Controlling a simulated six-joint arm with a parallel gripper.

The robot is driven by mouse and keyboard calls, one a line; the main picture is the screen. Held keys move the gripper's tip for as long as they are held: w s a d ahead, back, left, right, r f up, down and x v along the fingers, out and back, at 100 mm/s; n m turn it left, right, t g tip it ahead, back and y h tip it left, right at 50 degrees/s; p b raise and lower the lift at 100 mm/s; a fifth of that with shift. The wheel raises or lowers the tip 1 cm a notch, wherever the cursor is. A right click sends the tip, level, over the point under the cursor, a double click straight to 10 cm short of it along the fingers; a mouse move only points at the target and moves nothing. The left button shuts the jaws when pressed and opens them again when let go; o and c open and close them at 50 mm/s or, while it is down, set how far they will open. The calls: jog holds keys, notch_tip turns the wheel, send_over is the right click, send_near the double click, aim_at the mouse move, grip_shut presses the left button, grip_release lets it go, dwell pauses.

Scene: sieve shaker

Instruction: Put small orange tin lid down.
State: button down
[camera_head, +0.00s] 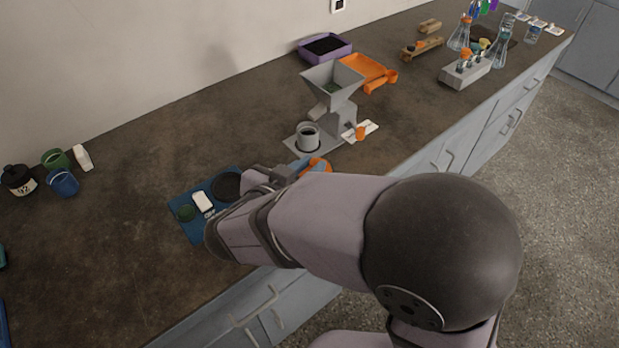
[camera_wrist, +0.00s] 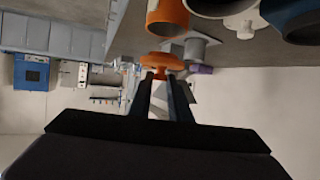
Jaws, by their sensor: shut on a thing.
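The small orange tin lid (camera_wrist: 162,60) is at the fingertips of my gripper (camera_wrist: 163,80) in the wrist view. The jaws are shut on it, and it is seen nearly edge-on. An open orange tin (camera_wrist: 168,18) is close by, at the top of the wrist view, apart from the lid.
A grey hopper stand (camera_head: 334,90) with a cup stands behind. A dark blue round container (camera_wrist: 295,20) is near the gripper. The bench's left middle is clear.

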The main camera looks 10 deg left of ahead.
jog(key=shift+f, duration=1.8)
jog(key=shift+f+b, duration=0.3)
jog(key=shift+f, duration=0.3)
jog(key=c, duration=1.6)
grip_release()
jog(key=shift+c, duration=0.2)
jog(key=shift+r, duration=0.1)
jog(key=shift+r, duration=0.65)
jog(key=v, duration=1.2)
jog(key=shift+f, duration=0.1)
